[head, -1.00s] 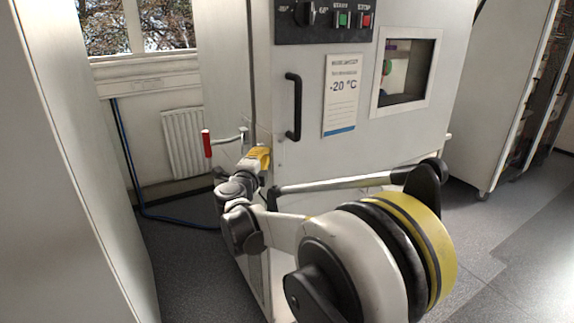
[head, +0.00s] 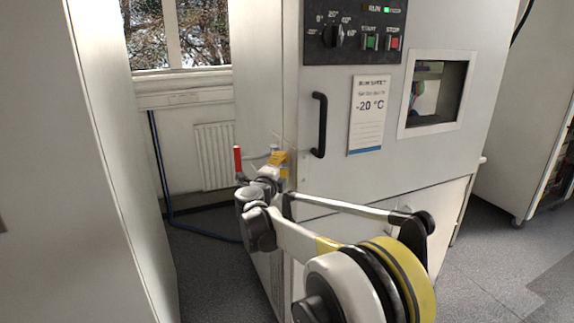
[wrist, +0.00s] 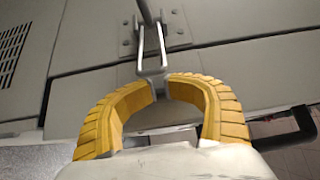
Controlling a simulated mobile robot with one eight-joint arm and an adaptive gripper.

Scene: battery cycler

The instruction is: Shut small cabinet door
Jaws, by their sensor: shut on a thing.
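The small cabinet door (head: 425,165) is a pale grey front panel with a black bar handle (head: 319,125), a window and a "-20 °C" label. It looks about flush with the body; a narrow gap cannot be ruled out. A metal latch with a red-gripped lever (head: 238,160) sits at the cabinet's left edge. My gripper (head: 278,160) is at this latch, below and left of the black handle. In the wrist view my yellow fingers (wrist: 157,88) are shut on the latch's metal U-shaped bar (wrist: 152,50), which runs up to a bolted bracket (wrist: 128,45).
A control panel (head: 355,30) with a dial and START and STOP buttons is above the door. A tall pale panel (head: 60,190) stands close on the left. A radiator (head: 213,155) and a blue hose (head: 160,170) are behind. Grey floor (head: 490,270) is clear at the right.

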